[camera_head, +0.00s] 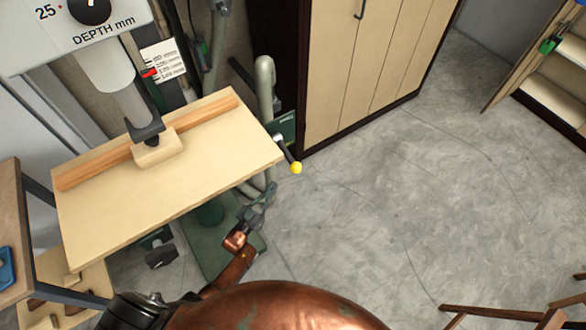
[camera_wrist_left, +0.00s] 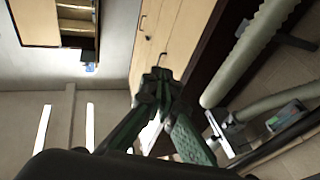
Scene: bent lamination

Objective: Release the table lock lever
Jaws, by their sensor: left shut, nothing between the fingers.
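The table lock lever (camera_head: 286,154) sticks out from the right edge of the light wooden machine table (camera_head: 200,182). It has a dark metal shaft and a yellow ball knob (camera_head: 296,168). My left gripper (camera_head: 268,190) is below and left of the knob, beside the table's right edge, apart from the knob in the picture. In the left wrist view its green fingers (camera_wrist_left: 158,78) meet at the tips, with nothing between them. A silver metal fitting (camera_wrist_left: 222,132) shows right of the fingers there; I cannot tell if it belongs to the lever. My right gripper is out of view.
A grey-green hose (camera_head: 265,85) rises behind the table and shows large in the wrist view (camera_wrist_left: 250,50). A wooden cabinet (camera_head: 345,70) stands behind. A wooden block (camera_head: 156,150) and strip lie on the table.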

